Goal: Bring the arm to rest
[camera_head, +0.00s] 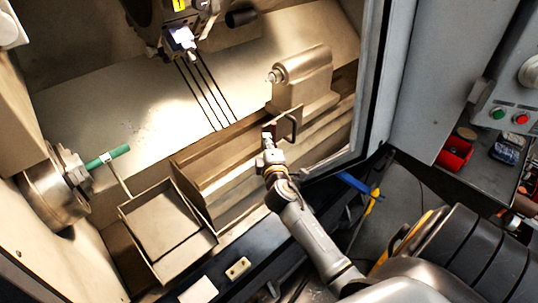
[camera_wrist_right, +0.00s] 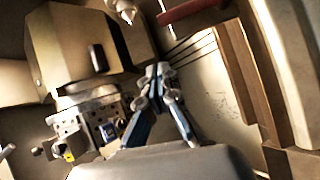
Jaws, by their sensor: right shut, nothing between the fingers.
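My right arm reaches from the lower right of the head view into the open turning machine. My right gripper (camera_head: 268,140) is at its end, in front of the tailstock (camera_head: 305,78) and just left of a black handle (camera_head: 292,127). I cannot tell whether it touches the handle. In the right wrist view the blue-and-grey fingers of the right gripper (camera_wrist_right: 158,72) meet at their tips, shut and empty. My left gripper is in neither view.
A chuck (camera_head: 52,195) at the left holds a green bar (camera_head: 107,157). An empty tray (camera_head: 167,226) sits below it. The tool turret (camera_head: 182,40) hangs at the top. The door edge (camera_head: 372,75) stands right of the arm, with a red bin (camera_head: 455,153) beyond.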

